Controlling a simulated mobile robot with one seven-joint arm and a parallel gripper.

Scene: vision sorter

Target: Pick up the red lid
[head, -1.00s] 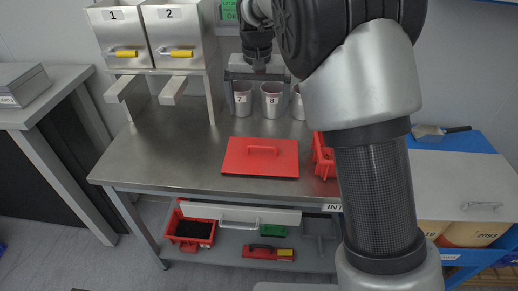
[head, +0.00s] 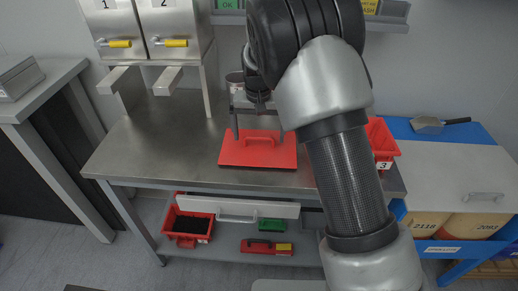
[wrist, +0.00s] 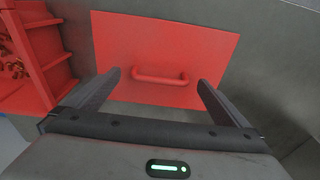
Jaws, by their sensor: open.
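The red lid (head: 232,153) lies flat on the metal workbench in the head view. It is a flat red plate with a raised bar handle (wrist: 160,77) at its middle. In the wrist view the lid (wrist: 130,40) fills the upper middle. My gripper (head: 259,136) is above the lid, pointing down. In the wrist view my gripper (wrist: 158,80) has its two fingers wide apart, one on each side of the handle, with nothing between them touching the handle. The exact height over the lid is hard to tell.
A red bin (head: 383,140) marked 3 stands to the right, beside the lid; a red compartmented bin (wrist: 35,50) shows in the wrist view. Metal hoppers (head: 170,25) stand at the back left. The bench (head: 135,140) left of the lid is clear.

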